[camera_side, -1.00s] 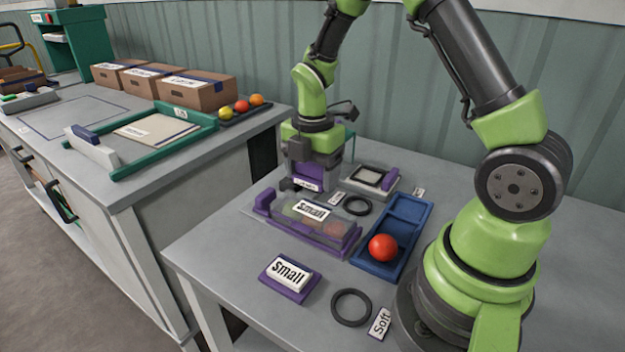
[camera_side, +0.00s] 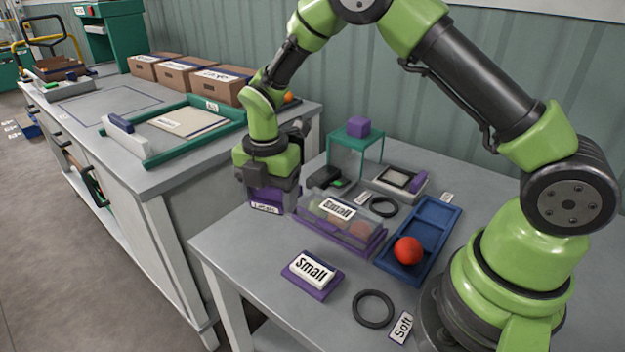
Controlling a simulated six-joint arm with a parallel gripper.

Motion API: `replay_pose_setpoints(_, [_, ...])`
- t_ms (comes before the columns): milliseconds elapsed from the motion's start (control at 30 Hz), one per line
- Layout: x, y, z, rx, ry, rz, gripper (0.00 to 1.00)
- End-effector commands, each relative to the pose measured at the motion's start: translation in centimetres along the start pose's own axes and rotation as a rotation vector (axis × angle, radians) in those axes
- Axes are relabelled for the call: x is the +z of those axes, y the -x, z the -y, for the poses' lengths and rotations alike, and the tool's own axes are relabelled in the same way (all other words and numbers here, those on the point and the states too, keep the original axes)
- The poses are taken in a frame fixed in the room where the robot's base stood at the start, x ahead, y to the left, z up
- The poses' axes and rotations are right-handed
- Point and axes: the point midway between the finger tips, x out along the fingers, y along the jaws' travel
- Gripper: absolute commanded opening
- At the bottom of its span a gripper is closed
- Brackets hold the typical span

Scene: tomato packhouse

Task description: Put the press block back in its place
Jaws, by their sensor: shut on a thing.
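My gripper (camera_side: 268,188) is shut on a purple block (camera_side: 288,190) with a white label whose lettering is too small to read surely. It is at the left side of the grey table, left of the clear box. Its fingers partly hide the block, and I cannot tell whether the block touches the table. No marking shows which of the two is the press block.
A blue tray (camera_side: 440,217) holds a red tomato (camera_side: 408,250). The left bench (camera_side: 150,185) adjoins.

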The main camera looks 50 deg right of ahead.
Motion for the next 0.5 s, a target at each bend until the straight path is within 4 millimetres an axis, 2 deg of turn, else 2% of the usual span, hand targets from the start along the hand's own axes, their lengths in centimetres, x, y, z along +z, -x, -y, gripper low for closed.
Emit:
replay_pose_setpoints(33, [-0.8, -0.2, -0.5, -0.001, 0.022, 0.0, 0.48])
replay_pose_setpoints(133, [-1.4, -0.6, -1.0, -0.001, 0.039, 0.0, 0.48])
replay_pose_setpoints(267, [-1.4, -1.3, -1.0, -0.002, 0.04, 0.0, 0.48])
replay_pose_setpoints(500, [-1.3, -3.7, -1.0, -0.002, 0.04, 0.0, 0.48])
